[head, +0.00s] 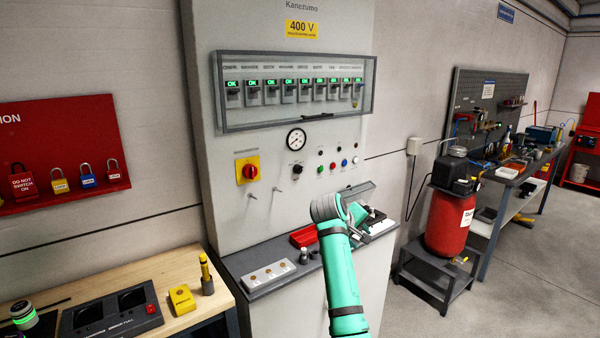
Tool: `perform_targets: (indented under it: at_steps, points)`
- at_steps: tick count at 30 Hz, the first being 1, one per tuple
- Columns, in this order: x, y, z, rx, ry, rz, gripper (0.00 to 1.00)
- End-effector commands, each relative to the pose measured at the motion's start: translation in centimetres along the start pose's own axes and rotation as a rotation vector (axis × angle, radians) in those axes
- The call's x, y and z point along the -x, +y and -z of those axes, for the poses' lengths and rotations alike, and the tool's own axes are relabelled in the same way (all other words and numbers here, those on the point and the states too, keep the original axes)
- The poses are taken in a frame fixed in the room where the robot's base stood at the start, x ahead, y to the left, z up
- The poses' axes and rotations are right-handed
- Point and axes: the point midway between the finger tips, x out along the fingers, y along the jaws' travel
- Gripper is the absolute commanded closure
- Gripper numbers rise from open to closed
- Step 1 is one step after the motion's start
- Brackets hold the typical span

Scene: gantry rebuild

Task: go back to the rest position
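My teal arm rises from the bottom of the head view, in front of the grey control cabinet (240,180). Its grey end, with my gripper (380,226), is over the right part of the cabinet's ledge. The fingers are small and partly hidden behind the arm, so I cannot tell whether they are open or shut, or whether they hold anything.
The cabinet ledge (238,262) carries a red tray (304,236) and a socket plate (267,273). A wooden bench (170,266) is at left, below a red padlock board (60,135). A red compressor (448,222) stands at right. Floor at far right is clear.

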Motion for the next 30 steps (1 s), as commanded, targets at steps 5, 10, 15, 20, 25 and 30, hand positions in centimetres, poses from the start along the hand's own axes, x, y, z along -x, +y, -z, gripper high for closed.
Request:
perform_targets:
  at_steps: [5,10,15,20,25,30]
  points:
    - [-1.6,-2.9,-0.2,-0.005,0.03,0.015,0.62]
    - [-3.2,-6.3,-0.5,-0.016,0.068,0.031,0.62]
    - [-5.2,-10.9,-1.2,-0.034,0.117,0.055,0.62]
    - [-7.2,-17.7,-2.6,-0.067,0.185,0.089,0.62]
    - [-8.5,-24.9,-4.9,-0.117,0.259,0.125,0.62]
    - [-8.8,-31.6,-7.8,-0.174,0.325,0.159,0.62]
